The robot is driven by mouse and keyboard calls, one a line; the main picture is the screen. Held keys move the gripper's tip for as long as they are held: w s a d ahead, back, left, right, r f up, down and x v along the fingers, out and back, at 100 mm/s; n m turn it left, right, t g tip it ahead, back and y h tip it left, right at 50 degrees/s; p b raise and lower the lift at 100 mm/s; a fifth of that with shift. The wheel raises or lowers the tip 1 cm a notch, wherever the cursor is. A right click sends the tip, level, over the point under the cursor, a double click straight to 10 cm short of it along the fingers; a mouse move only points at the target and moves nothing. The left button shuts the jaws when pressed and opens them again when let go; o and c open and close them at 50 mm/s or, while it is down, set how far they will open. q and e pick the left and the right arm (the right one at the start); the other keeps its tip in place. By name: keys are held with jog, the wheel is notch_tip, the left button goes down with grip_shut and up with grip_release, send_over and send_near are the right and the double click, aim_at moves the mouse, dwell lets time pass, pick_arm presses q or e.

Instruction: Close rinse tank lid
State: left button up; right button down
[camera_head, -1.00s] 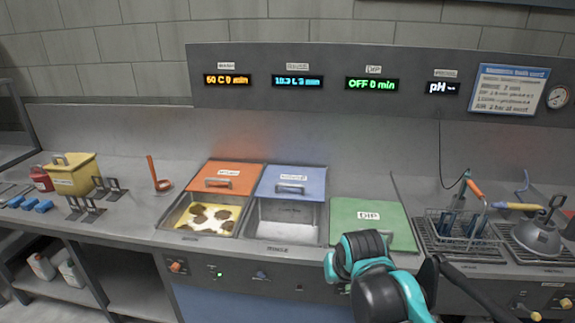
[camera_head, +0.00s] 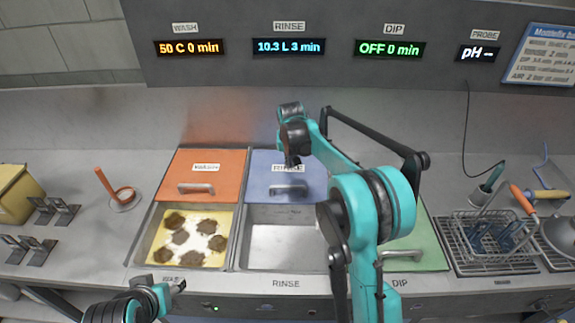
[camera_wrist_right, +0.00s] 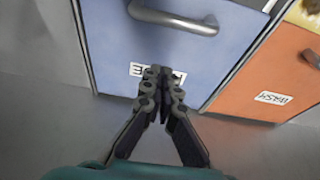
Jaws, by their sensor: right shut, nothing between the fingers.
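The front of the rinse tank (camera_head: 280,245) is uncovered and shows a grey, empty-looking basin. My right gripper (camera_head: 292,160) is over the rear of the blue lid. In the right wrist view, its closed fingertips (camera_wrist_right: 163,72) overlap the RINSE label on the blue lid (camera_wrist_right: 190,55), with the handle (camera_wrist_right: 175,18) beyond them; contact cannot be told. My left gripper (camera_head: 178,287) is at the lower left, in front of the wash tank; its fingers are too small to read.
The orange wash lid (camera_head: 215,165) is slid back over an open basin of yellow liquid with brown pieces. The green dip lid (camera_head: 425,255) is partly behind my right arm. A wire basket (camera_head: 470,245) stands right. An orange-handled tool (camera_head: 107,185) and black racks are left.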

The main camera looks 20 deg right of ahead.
jog(key=b, duration=0.3)
send_over(291, 183)
jog(key=f, duration=0.5)
jog(key=s+f, duration=0.1)
jog(key=f, duration=0.2)
jog(key=shift+a+f, duration=0.2)
jog(key=shift+f, duration=0.05)
jog(key=shift+s+a+f, duration=0.1)
jog(key=shift+s, duration=0.2)
jog(key=shift+s+a+r+b, duration=0.2)
jog(key=shift+s+a+b, duration=0.05)
jog(key=shift+s, duration=0.5)
jog(key=shift+s+a+r+b, duration=0.2)
jog(key=shift+s, duration=0.55)
jog(key=shift+s, duration=0.1)
jog(key=s+a+p, duration=0.1)
jog(key=s+a, duration=0.2)
jog(key=s, duration=0.9)
jog(key=s+a+p, duration=0.1)
jog(key=s+a, duration=0.3)
jog(key=s, duration=0.9)
jog(key=shift+s+a+p, duration=0.15)
jog(key=shift+s+p, duration=0.15)
jog(key=shift+p, duration=0.05)
jog(key=shift+s+f, duration=0.1)
